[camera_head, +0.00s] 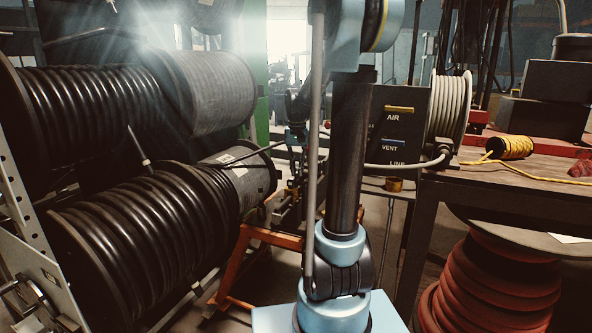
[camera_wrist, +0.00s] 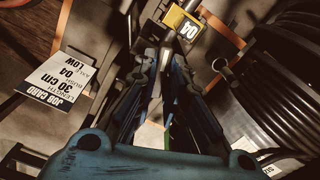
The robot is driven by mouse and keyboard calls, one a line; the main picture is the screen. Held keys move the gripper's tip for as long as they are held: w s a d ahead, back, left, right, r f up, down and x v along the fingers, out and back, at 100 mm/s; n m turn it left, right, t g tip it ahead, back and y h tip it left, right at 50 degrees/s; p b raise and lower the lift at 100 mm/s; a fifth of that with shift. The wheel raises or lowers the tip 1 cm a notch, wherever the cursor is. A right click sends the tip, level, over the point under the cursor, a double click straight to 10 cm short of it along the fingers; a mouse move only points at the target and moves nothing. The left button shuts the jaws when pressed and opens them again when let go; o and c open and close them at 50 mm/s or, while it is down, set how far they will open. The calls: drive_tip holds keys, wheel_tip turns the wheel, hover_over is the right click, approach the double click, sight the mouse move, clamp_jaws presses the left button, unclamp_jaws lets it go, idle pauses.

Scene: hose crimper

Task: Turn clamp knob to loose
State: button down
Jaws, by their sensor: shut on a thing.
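My gripper (camera_wrist: 163,58) reaches away from the wrist camera, and its two dark fingers come together at the tips around a small dark part, which I take to be the clamp knob; the fingers mostly hide it, so its turn cannot be read. A yellow block marked 04 (camera_wrist: 184,27) sits just beyond and right of the fingertips. In the head view my gripper (camera_head: 296,138) is small and partly hidden behind my own arm, over the dark crimper frame (camera_head: 288,208) on its orange stand.
A white job card (camera_wrist: 62,82) reading 30 cm and 04 lies left of the fingers. Large black hose reels (camera_head: 135,240) crowd the left. A workbench (camera_head: 510,190) with an AIR/VENT panel (camera_head: 398,125) and yellow cord (camera_head: 511,147) stands at right, above a red hose reel (camera_head: 495,280).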

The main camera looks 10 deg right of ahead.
sight(297, 170)
drive_tip(key=n, duration=1.3)
drive_tip(key=shift+n, duration=0.4)
idle(0.4)
drive_tip(key=c, duration=1.6)
unclamp_jaws()
drive_tip(key=shift+c, duration=0.2)
drive_tip(key=shift+r, duration=0.1)
wheel_tip(297, 170, up, 12)
drive_tip(key=shift+f, duration=0.2)
drive_tip(key=shift+w, duration=0.1)
